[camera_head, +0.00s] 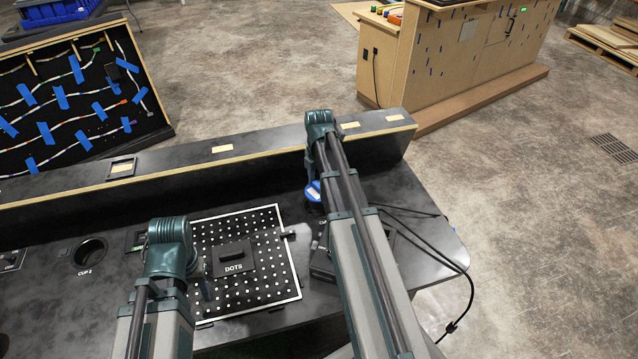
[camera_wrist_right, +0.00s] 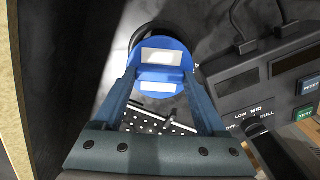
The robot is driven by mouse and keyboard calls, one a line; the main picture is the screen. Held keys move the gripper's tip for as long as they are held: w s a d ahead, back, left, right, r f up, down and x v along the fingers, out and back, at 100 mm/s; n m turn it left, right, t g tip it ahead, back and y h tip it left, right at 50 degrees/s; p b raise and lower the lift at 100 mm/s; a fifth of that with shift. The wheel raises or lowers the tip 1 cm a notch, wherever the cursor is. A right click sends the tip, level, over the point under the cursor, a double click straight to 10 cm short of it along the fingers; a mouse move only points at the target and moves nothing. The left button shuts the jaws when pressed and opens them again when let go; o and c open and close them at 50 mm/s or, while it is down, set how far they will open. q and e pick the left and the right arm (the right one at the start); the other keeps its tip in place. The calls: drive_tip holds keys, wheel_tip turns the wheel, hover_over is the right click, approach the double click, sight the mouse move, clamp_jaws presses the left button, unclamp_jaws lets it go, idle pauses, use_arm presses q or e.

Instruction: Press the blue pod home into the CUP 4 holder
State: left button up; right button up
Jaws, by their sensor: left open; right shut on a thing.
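The blue pod (camera_head: 313,191) shows as a blue round top with a pale label, partly behind my right arm in the head view. It also shows in the right wrist view (camera_wrist_right: 160,52), between the fingers of my right gripper (camera_wrist_right: 159,82), which is shut on it. A dark round rim (camera_wrist_right: 143,30) curves around the pod's far side; I read no CUP 4 label, and how deep the pod sits cannot be told. My left gripper (camera_head: 204,288) is open and empty over the left side of the dotted board, its fingers partly hidden.
The dotted board (camera_head: 275,225) carries a block marked DOTS (camera_head: 233,258). An empty holder marked CUP 2 (camera_head: 89,251) is at left. A control box (camera_wrist_right: 270,75) with a knob and buttons stands right of the pod. A raised ledge (camera_head: 260,155) runs behind. Black cables (camera_head: 425,235) lie at right.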

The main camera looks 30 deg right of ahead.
sight(319, 195)
use_arm(q)
drive_tip(key=shift+f+b, duration=2.75)
use_arm(e)
drive_tip(key=shift+f, duration=2.75)
drive_tip(key=o, duration=1.2)
use_arm(q)
drive_tip(key=shift+r, duration=0.1)
use_arm(e)
wheel_tip(319, 195, up, 14)
drive_tip(key=p, duration=1.4)
use_arm(q)
wheel_tip(319, 195, up, 14)
use_arm(e)
drive_tip(key=shift+f, duration=0.1)
use_arm(q)
drive_tip(key=shift+f, duration=0.2)
